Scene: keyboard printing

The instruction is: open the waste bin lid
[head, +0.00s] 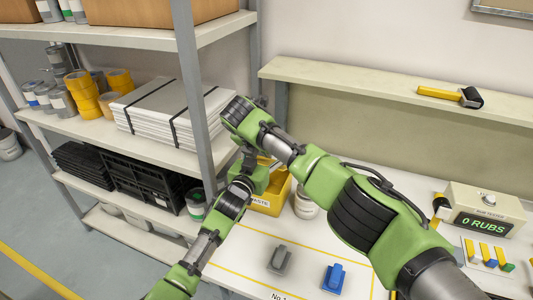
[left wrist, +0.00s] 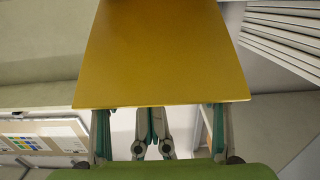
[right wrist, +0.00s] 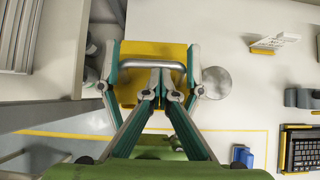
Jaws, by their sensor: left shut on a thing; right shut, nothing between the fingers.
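The yellow waste bin (head: 266,203) stands at the left end of the white table, partly hidden by my arms. My left gripper (head: 258,176) is low beside it. In the left wrist view a broad yellow panel of the bin (left wrist: 165,55) fills the middle and hides the left fingertips; that gripper is shut on the bin. My right gripper (right wrist: 160,78) is shut and empty above the bin. In the right wrist view a silver bar handle (right wrist: 152,65) crosses at its fingertips over yellow (right wrist: 150,48); I cannot tell whether they touch. The lid's state is unclear.
A metal shelf rack with a stack of white sheets (head: 165,115) stands close at the left. A white tub (head: 305,205) is right beside the bin. A grey block (head: 280,260) and a blue block (head: 334,279) lie in front. A raised ledge (head: 350,83) runs behind.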

